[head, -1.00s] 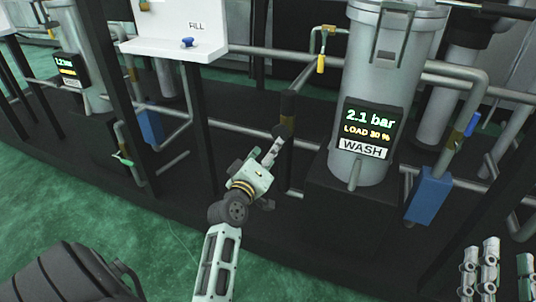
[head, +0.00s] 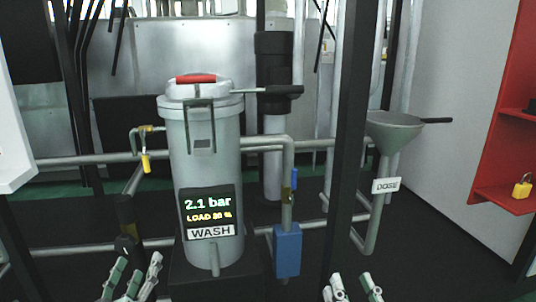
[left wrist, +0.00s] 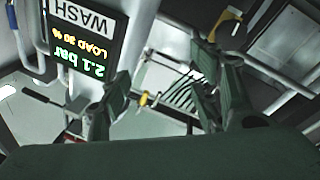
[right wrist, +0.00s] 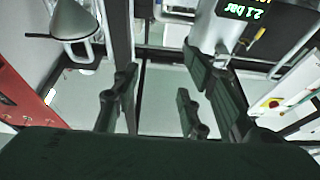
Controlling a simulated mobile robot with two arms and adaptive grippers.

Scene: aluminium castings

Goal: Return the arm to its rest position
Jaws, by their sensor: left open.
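My left gripper (head: 132,280) shows at the bottom of the head view, left of centre, in front of the base of the WASH vessel. Its two fingers are apart with nothing between them; they also show in the left wrist view (left wrist: 163,95). My right gripper (head: 353,288) is at the bottom edge, right of centre, in front of the dark post. Its fingers are apart and empty in the right wrist view (right wrist: 155,95). Both grippers point forward, side by side with a wide gap. Most of both arms is out of the head view.
The grey WASH vessel (head: 179,150), reading 2.1 bar, stands ahead with pipes around it. A blue valve body (head: 287,252) is right of it. A dark post (head: 350,170) and a DOSE funnel (head: 393,128) stand further right. A red shelf (head: 500,195) holds a yellow padlock (head: 522,186).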

